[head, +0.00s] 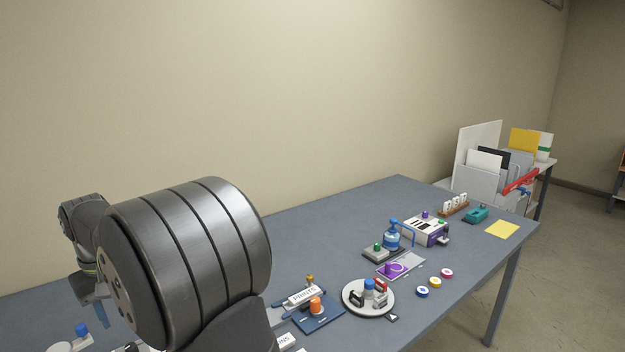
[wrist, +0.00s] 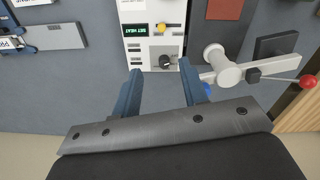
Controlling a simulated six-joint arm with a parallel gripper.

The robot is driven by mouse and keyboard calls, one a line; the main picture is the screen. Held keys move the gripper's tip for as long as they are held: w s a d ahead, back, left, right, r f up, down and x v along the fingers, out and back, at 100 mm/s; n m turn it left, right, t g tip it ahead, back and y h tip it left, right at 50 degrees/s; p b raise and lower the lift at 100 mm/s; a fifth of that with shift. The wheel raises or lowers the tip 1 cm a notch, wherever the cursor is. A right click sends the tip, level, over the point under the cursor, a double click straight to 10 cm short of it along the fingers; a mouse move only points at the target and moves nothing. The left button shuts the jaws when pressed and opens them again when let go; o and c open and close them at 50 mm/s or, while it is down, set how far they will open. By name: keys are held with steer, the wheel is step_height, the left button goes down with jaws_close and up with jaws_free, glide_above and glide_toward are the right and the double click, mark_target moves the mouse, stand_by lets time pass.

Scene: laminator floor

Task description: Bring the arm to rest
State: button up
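My gripper (wrist: 160,70) shows in the wrist view with its two blue fingers spread apart. I see nothing held between them. Just beyond the fingertips is a white control panel (wrist: 137,50) with a small green-lit display, a yellow knob and a black knob (wrist: 167,62). I cannot tell whether the fingers touch the panel. In the head view my arm's large grey joint fills the lower left. One blue finger of my gripper (head: 102,313) shows at the far left, above the table; the rest is largely hidden by my arm.
The blue-grey table (head: 395,205) holds a round white tray (head: 352,306), a purple-topped pad (head: 387,273), a white-and-purple box (head: 437,236) and a yellow sheet (head: 502,229). A file rack (head: 477,184) stands behind. A white post with a red-tipped lever (wrist: 228,73) is right of my fingers.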

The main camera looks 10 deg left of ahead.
steer(key=shift+s+r+m, duration=0.15)
steer(key=shift+m, duration=1.15)
jaws_close()
steer(key=w+d+f+m+g+y, duration=0.1)
steer(key=w+d+f+m+g, duration=0.25)
steer(key=w+f+m, duration=0.75)
steer(key=shift+m, duration=0.9)
steer(key=s+f, duration=0.1)
steer(key=f, duration=0.1)
steer(key=s+a+f, duration=0.1)
steer(key=f, duration=0.1)
steer(key=s+f, duration=0.1)
steer(key=f, duration=0.1)
steer(key=shift+s+a+f, duration=0.3)
steer(key=shift+s+a, duration=0.05)
steer(key=shift+s+a+f, duration=0.1)
steer(key=shift+s+a, duration=0.1)
steer(key=shift+s, duration=0.45)
steer(key=shift+s+a, duration=0.2)
steer(key=shift+s, duration=0.4)
steer(key=shift+s+a+f, duration=0.1)
steer(key=shift+s+a, duration=0.15)
steer(key=shift+s, duration=0.4)
